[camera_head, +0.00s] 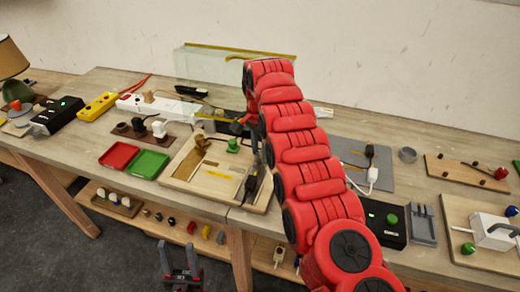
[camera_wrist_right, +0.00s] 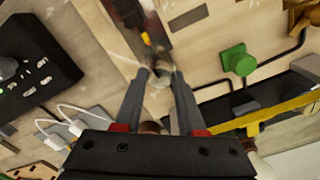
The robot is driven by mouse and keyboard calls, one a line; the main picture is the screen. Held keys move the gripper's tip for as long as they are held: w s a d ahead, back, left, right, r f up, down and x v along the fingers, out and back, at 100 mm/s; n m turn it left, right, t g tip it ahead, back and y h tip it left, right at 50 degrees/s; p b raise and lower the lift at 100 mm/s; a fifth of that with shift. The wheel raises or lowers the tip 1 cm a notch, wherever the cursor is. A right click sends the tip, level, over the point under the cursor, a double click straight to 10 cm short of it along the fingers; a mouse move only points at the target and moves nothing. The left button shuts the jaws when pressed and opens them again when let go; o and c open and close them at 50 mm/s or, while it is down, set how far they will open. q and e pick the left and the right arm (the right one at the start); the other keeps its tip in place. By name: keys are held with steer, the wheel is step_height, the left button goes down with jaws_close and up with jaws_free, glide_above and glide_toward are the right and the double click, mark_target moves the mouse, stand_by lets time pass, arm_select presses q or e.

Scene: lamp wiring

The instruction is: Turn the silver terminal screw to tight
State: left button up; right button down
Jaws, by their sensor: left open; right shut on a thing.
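The silver terminal screw (camera_wrist_right: 160,76) shows in the right wrist view as a small grey-white round piece between my right fingertips. My right gripper (camera_wrist_right: 161,74) is shut on it, over the wooden wiring board (camera_head: 180,183). I cannot tell how tight the screw is. In the head view my red right arm hides much of this spot. A green terminal screw (camera_wrist_right: 236,60) stands on the board beside it; it also shows in the head view (camera_head: 233,145). My left gripper (camera_head: 180,273) is open and empty, low in front of the table.
A yellow-and-black tool (camera_head: 251,184) lies close to the gripped screw. Red (camera_head: 119,156) and green (camera_head: 149,164) trays are left of the board. A black box (camera_head: 384,222) and a grey mat (camera_head: 357,162) with a white plug lie right of my arm.

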mark_target(260, 154)
steer(key=shift+m, duration=0.3)
steer(key=c, duration=0.5)
jaws_free()
step_height(260, 154, up, 4)
steer(key=shift+d+f+p, duration=0.1)
steer(key=shift+f+p, duration=0.1)
steer(key=shift+p, duration=0.75)
step_height(260, 154, up, 14)
steer(key=p, duration=1.4)
steer(key=shift+f, duration=0.15)
